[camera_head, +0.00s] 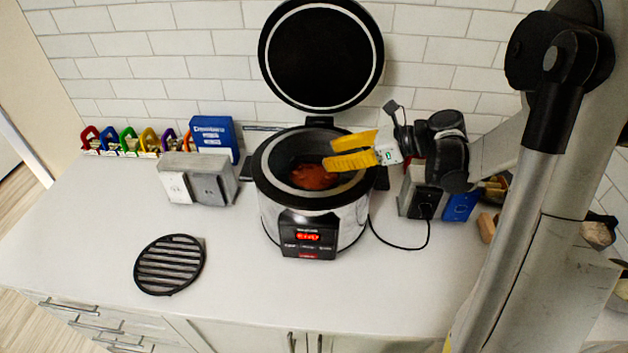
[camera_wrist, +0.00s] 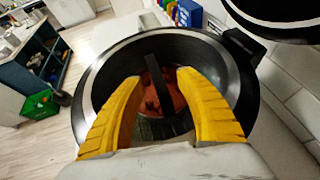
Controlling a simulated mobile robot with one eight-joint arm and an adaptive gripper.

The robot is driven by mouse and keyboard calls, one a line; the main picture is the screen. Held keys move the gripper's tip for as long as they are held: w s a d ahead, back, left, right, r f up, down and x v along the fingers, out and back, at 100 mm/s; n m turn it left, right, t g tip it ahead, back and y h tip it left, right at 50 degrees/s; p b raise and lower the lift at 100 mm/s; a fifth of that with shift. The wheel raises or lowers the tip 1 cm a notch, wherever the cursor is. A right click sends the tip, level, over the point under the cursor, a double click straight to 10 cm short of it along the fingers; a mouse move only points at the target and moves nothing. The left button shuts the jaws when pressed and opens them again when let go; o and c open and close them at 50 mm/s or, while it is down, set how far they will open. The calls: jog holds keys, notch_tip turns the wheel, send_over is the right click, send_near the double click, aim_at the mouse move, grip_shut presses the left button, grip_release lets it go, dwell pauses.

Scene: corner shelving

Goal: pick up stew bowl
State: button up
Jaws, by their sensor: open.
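The stew bowl (camera_head: 314,177) appears as reddish-brown stew inside the open multicooker (camera_head: 345,212). The wrist view shows the stew (camera_wrist: 172,92) with a dark bar (camera_wrist: 158,82) running across it; I cannot tell whether the bar is part of the bowl. The bowl's outer walls are hidden in the cooker. My gripper (camera_head: 331,153) has yellow fingers, comes in from the right and is over the cooker's opening. In the wrist view my gripper (camera_wrist: 157,77) is open and empty, its fingers spread either side of the bar and stew.
The raised round lid (camera_head: 321,57) stands behind the cooker. A black trivet (camera_head: 169,265) lies on the white counter (camera_head: 95,225) at left. A grey switch box (camera_head: 198,178) and blue box (camera_head: 215,132) stand at back left. A cable (camera_head: 428,238) runs right of the cooker.

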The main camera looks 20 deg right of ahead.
aim_at(316, 160)
jog(key=x, duration=0.2)
jog(key=b+x, duration=0.1)
jog(key=x, duration=0.1)
jog(key=shift+s+a+f, duration=0.2)
jog(key=shift+a, duration=0.25)
jog(key=shift+w+a+f, duration=0.15)
jog(key=shift+w+a, duration=0.05)
jog(key=shift+w, duration=0.05)
grip_shut()
